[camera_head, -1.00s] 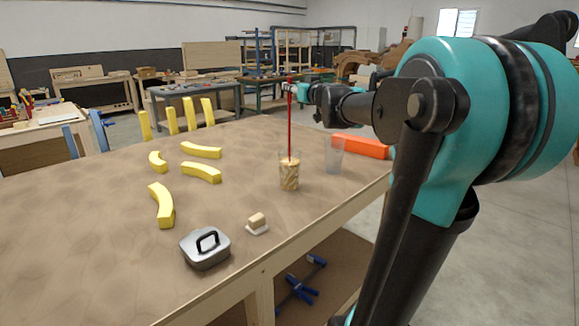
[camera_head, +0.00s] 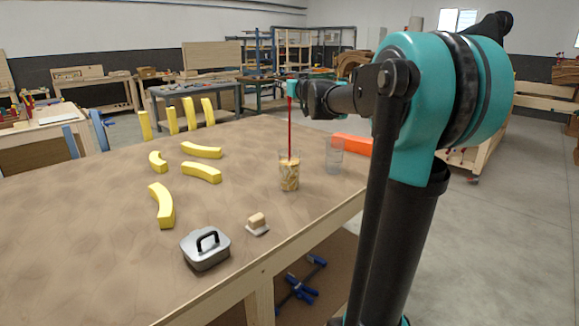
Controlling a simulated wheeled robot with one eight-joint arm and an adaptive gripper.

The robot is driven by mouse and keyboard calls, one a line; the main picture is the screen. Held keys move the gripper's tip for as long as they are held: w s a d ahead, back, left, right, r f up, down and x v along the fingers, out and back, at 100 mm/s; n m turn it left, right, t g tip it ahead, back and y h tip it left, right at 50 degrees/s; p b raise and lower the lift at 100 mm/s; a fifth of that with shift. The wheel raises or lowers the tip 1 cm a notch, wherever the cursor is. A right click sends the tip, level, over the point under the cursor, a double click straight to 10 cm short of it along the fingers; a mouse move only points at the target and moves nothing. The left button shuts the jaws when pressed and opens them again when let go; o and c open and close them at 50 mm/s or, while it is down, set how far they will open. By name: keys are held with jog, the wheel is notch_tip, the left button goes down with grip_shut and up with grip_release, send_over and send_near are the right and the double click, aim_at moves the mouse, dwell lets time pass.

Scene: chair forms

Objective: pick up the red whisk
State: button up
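The red whisk (camera_head: 290,128) shows as a thin red upright shaft. Its lower end goes down into a clear glass (camera_head: 289,184) with tan contents, which hide its head. The glass stands on the brown table, left of my arm. My gripper (camera_head: 291,90) is at the top end of the red shaft and overlaps it in this view. The fingers are too small and too covered to show whether they are open or shut on the shaft.
An empty clear glass (camera_head: 334,156) and an orange block (camera_head: 353,144) stand right of the whisk's glass. A grey lidded box (camera_head: 206,250), a small tan block (camera_head: 257,222) and several yellow curved pieces (camera_head: 161,206) lie left. The table's (camera_head: 110,260) left side has free room.

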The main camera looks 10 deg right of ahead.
grip_shut()
dwell(0.3)
